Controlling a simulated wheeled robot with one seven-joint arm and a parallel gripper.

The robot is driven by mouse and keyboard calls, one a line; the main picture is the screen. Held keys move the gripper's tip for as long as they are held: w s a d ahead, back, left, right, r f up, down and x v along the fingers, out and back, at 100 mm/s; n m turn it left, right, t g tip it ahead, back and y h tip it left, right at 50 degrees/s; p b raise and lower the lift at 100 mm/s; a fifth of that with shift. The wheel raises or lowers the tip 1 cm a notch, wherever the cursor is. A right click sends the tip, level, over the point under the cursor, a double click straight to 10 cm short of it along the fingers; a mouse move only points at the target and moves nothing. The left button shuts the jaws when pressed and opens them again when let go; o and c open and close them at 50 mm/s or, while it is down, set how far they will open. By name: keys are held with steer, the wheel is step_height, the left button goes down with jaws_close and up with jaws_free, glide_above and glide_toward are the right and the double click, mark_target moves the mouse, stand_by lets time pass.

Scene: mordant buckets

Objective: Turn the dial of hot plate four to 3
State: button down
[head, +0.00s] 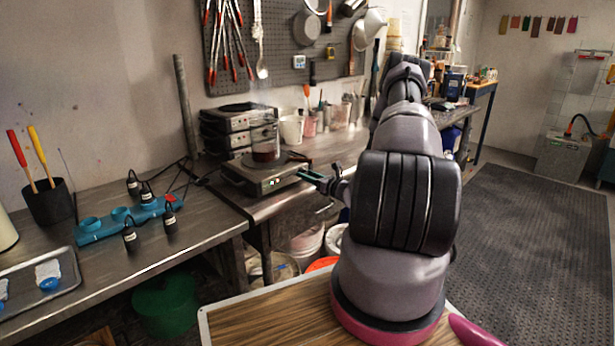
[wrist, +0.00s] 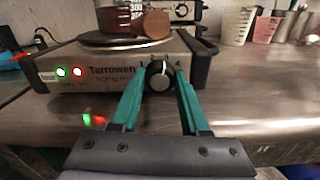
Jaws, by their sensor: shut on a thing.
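A hot plate (head: 262,183) with a dark round top stands on the metal bench in the head view. In the wrist view its front panel (wrist: 105,70) reads "Tarrowen" and has a green and a red light lit. I cannot read the setting for sure. My gripper (wrist: 158,92) is shut on the dial, one teal finger on each side. In the head view my gripper (head: 310,177) reaches the hot plate's front right.
A glass beaker (head: 265,152) with brown liquid stands on the hot plate. More hot plates (head: 232,128) are stacked behind it. White cups (head: 291,130) stand to the right. A teal rack (head: 125,220) with small dark bottles is on the left bench. Buckets (head: 307,241) stand below.

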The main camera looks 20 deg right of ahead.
steer(key=shift+d, duration=0.1)
steer(key=shift+c, duration=2)
jaws_free()
steer(key=shift+s, duration=0.1)
steer(key=v, duration=1)
steer(key=shift+s, duration=0.35)
steer(key=shift+d, duration=0.1)
